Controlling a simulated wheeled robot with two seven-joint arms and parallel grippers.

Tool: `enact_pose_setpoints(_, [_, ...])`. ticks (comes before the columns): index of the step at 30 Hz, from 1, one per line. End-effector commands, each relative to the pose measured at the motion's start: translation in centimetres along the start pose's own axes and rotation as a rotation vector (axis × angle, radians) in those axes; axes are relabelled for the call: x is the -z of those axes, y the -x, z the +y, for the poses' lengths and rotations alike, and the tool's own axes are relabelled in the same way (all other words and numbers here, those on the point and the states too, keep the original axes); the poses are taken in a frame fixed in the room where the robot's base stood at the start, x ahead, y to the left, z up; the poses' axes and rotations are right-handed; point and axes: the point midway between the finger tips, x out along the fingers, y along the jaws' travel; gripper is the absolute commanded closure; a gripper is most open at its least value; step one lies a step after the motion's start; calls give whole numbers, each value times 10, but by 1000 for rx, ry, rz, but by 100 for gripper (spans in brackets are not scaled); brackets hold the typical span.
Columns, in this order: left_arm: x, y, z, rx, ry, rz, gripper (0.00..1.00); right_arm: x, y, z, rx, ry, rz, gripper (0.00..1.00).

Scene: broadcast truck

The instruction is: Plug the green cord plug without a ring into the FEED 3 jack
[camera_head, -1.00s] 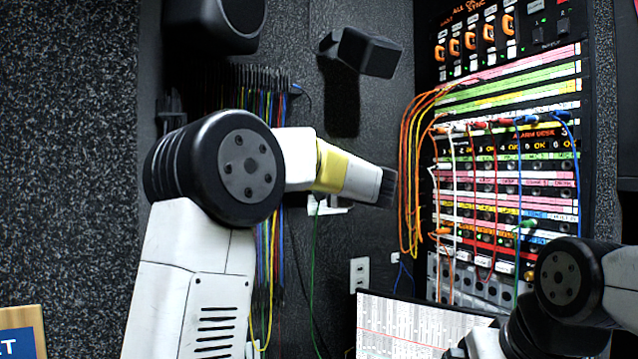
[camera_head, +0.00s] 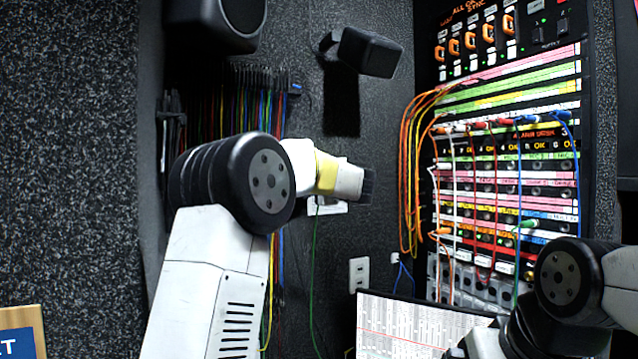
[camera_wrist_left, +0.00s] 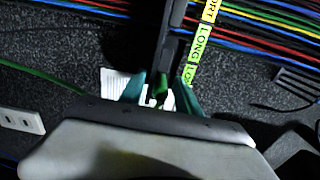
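My left gripper (camera_head: 368,186) is in front of the dark wall, left of the jack rack (camera_head: 505,190). In the left wrist view its teal fingertips (camera_wrist_left: 160,90) stand apart on either side of a small green plug (camera_wrist_left: 160,86), with gaps showing beside it. A green cord (camera_wrist_left: 42,78) runs off to the left there; in the head view a green cord (camera_head: 315,260) hangs below the white holder (camera_head: 328,207). Another green plug (camera_head: 527,224) sits in the rack's right part. I cannot read which jack is FEED 3, nor see any ring. My right gripper is not visible.
Orange cords (camera_head: 408,170) loop down the rack's left side, and several patched cords hang across its face. A monitor (camera_head: 415,325) stands below. Hanging coloured cables (camera_head: 240,100) and a black box (camera_head: 368,53) are on the wall. My right arm (camera_head: 570,285) covers the lower right.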

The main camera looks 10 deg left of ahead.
Motion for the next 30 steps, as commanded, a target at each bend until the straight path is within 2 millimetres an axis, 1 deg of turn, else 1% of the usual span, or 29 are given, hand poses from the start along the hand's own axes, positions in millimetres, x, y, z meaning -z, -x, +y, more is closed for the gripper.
enact_pose_setpoints(21, [0, 0, 0, 0, 0, 0, 61, 0, 0, 0, 0, 0, 0, 0])
enact_pose_setpoints(23, [0, 0, 0, 0, 0, 0, 73, 0, 0, 0, 0, 0, 0, 0])
enact_pose_setpoints(24, [0, 0, 0, 0, 0, 0, 81, 0, 0, 0, 0, 0, 0, 0])
enact_pose_setpoints(26, [0, 0, 0, 0, 0, 0, 92, 0, 0, 0, 0, 0, 0, 0])
enact_pose_setpoints(27, [0, 0, -1, 1, 1, 0, 100, 0, 0, 0, 0, 0, 0, 0])
enact_pose_setpoints(30, [0, 0, -2, 3, 1, 0, 100, 0, 0, 0, 0, 0, 0, 0])
